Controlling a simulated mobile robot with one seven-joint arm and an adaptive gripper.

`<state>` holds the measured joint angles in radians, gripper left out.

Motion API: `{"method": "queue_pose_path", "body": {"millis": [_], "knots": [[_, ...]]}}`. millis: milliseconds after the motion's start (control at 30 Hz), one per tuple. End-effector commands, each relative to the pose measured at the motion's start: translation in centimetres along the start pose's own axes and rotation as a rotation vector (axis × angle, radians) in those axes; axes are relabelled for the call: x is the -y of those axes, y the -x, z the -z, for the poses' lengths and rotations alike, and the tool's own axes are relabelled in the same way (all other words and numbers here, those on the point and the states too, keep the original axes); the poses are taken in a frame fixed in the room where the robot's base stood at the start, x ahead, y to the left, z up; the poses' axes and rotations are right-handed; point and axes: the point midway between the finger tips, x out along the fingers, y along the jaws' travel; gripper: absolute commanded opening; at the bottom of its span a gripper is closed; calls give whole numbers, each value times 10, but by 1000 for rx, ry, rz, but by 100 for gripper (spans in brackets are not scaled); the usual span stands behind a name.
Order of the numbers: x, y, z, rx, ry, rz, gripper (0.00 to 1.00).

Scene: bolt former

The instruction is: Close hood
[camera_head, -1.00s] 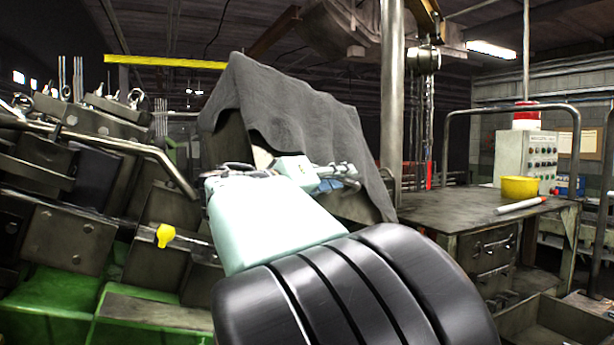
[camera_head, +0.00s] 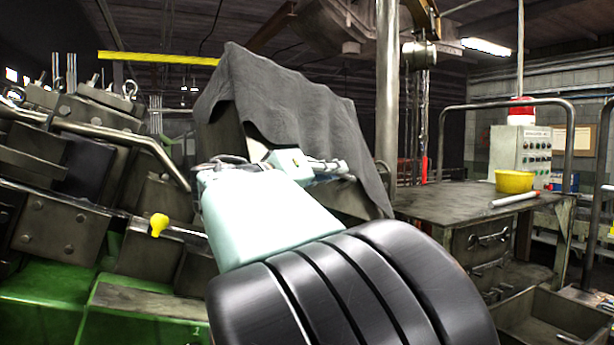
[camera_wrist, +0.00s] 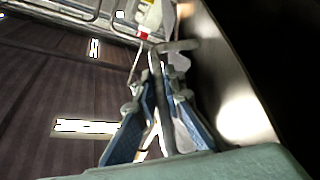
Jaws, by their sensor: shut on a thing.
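The hood (camera_head: 290,110) is a dark grey, wavy-edged cover standing raised in the middle of the head view, with its side sloping down to the right. My gripper (camera_head: 330,168) is at its lower front, beyond my pale arm, which hides part of the hood. In the wrist view my gripper (camera_wrist: 157,88) has its blue-padded fingers on either side of a thin grey bar (camera_wrist: 162,110), shut on it. This bar looks like the hood's handle; how it joins the hood is hidden. A dark, shiny surface (camera_wrist: 235,75) runs close along the right.
Machine blocks and a bent metal rail (camera_head: 130,135) stand at the left, with a yellow knob (camera_head: 158,225) below. A post (camera_head: 387,90) rises behind the hood. At the right is a bench (camera_head: 440,205) with a yellow bowl (camera_head: 515,181) and a control box (camera_head: 520,150).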

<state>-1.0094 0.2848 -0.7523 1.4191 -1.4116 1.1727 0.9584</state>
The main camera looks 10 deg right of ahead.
Motion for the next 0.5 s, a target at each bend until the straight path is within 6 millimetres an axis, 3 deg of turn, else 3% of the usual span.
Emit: {"method": "queue_pose_path", "body": {"millis": [33, 500], "knots": [[6, 2, -8, -1, -10, -4, 0], [13, 18, -36, -2, -99, -53, 0]]}}
